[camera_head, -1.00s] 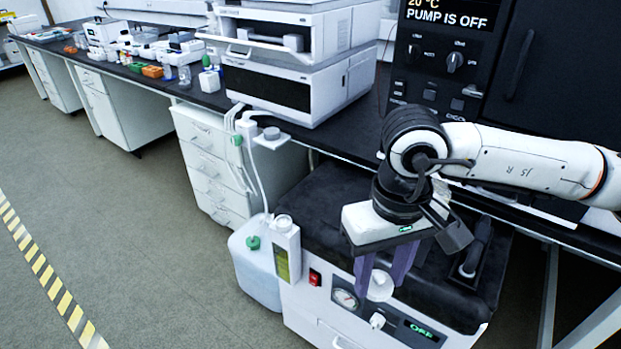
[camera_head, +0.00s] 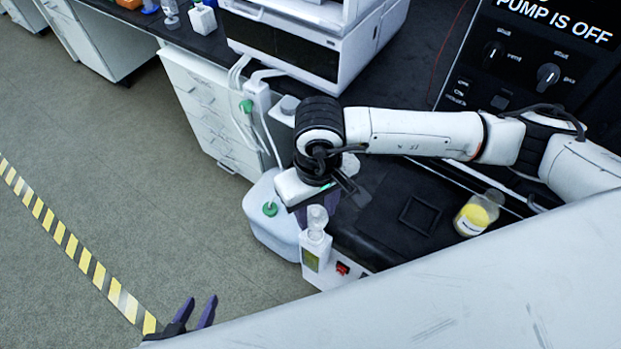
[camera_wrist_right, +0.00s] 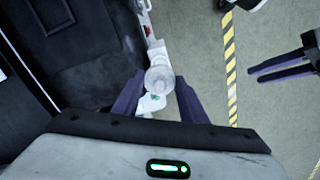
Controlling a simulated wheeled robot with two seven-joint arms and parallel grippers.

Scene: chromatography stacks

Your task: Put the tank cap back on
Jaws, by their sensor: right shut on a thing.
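My right gripper (camera_head: 317,205) points down, its purple fingers closed around a pale, translucent cap (camera_head: 317,218). The cap shows between the fingers in the right wrist view (camera_wrist_right: 158,80). It is directly over the narrow white tank with a yellow-green window (camera_head: 312,262), beside the black-topped unit. I cannot tell whether the cap touches the tank's opening. My left gripper (camera_head: 192,318) is at the bottom of the head view, over the floor, fingers apart and empty. It also shows at the right of the right wrist view (camera_wrist_right: 284,72).
A translucent jug with a green cap (camera_head: 270,209) and tubing stands left of the tank. The black-topped unit (camera_head: 385,215) carries a yellow-filled jar (camera_head: 478,213) and has a red switch (camera_head: 342,268). White instruments (camera_head: 290,45) stand on the bench behind. The floor at left is clear.

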